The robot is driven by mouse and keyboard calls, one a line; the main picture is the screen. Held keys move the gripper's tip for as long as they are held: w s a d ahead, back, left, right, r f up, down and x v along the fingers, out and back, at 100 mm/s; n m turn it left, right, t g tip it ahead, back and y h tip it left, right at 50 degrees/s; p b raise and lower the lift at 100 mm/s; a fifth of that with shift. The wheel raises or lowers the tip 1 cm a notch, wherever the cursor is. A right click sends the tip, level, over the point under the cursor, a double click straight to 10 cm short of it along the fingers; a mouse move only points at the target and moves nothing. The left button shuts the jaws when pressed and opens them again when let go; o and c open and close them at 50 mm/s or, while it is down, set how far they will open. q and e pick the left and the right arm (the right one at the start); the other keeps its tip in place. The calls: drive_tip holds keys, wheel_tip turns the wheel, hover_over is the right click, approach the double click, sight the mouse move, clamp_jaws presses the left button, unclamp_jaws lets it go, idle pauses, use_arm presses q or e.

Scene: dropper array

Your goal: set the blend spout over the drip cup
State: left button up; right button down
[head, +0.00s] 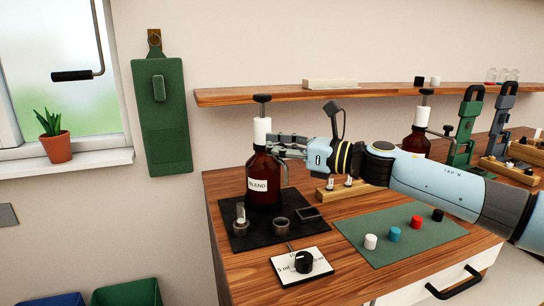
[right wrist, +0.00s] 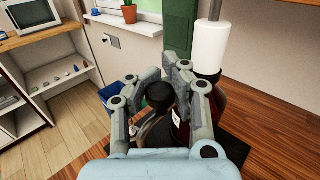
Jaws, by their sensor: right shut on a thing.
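The brown BLEND bottle (head: 262,185) stands upright on a black mat (head: 243,241), with a white collar and dark top knob. Its thin grey spout (head: 286,175) bends down at the bottle's right side. My right gripper (head: 277,146) is beside the bottle's shoulder. In the right wrist view its fingers (right wrist: 155,88) are shut on the spout's black knob (right wrist: 160,96); a curved tube shows below. A small grey round cup (head: 281,227), seemingly the drip cup, sits on the mat in front of the bottle. The spout's tip looks above and behind it; exact alignment is unclear. My left gripper is out of view.
A round holder (head: 240,229) with a pale vial stands left of the cup. A dark square frame (head: 310,213) lies to the right. A dial on a white card (head: 287,269) is in front. A green mat (head: 365,242) holds several coloured caps.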

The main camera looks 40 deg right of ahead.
drive_tip(key=shift+s+a+f, duration=0.1)
drive_tip(key=shift+s+f, duration=0.15)
drive_tip(key=shift+f, duration=0.1)
drive_tip(key=c, duration=1.7)
unclamp_jaws()
drive_tip(key=shift+s+r, duration=0.1)
drive_tip(key=shift+s, duration=0.05)
drive_tip(key=o, duration=0.5)
drive_tip(key=shift+s+r, duration=0.2)
drive_tip(key=shift+s, duration=0.15)
drive_tip(key=shift+o, duration=0.5)
drive_tip(key=shift+w, duration=0.3)
drive_tip(key=v, duration=1.2)
